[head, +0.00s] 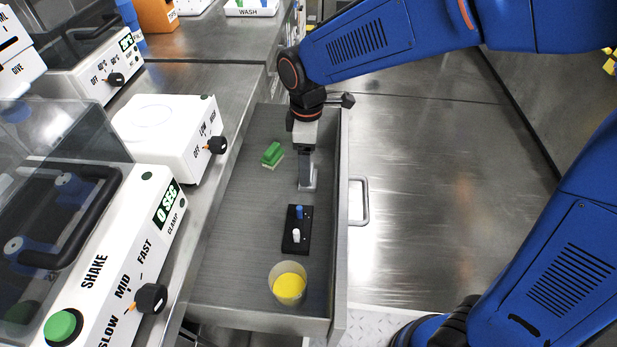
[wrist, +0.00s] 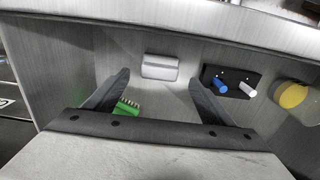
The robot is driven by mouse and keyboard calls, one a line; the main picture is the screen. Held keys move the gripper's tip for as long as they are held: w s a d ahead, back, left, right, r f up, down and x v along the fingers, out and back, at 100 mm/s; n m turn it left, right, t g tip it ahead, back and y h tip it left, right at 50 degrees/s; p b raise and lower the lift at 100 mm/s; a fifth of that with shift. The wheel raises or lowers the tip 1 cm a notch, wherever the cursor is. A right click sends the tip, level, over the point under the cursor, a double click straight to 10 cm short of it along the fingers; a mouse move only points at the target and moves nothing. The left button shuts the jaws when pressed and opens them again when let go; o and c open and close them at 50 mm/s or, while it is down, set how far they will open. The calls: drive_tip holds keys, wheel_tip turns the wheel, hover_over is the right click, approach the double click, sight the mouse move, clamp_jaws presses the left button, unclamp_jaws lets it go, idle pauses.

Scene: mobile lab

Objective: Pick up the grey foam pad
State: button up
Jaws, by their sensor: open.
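The grey foam pad (wrist: 160,67) is a small light-grey block lying on the drawer floor. In the wrist view it is between and just beyond the tips of my gripper (wrist: 160,78), with a gap on each side. My gripper is open and empty. In the head view my gripper (head: 307,168) points down into the open drawer, and the pad (head: 308,187) shows only partly by its lower end, the rest hidden behind it. How high the fingertips are above the pad is hard to tell.
The open drawer (head: 232,222) also holds a green brush (head: 272,153) left of my gripper, a black rack (head: 297,243) with a blue and a white piece, and a clear cup with yellow contents (head: 288,287). Lab devices, including a shaker (head: 120,262), line the bench at left.

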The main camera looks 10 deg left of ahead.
drive_tip(key=shift+d+f, duration=0.15)
drive_tip(key=shift+f, duration=2.45)
drive_tip(key=c, duration=1.2)
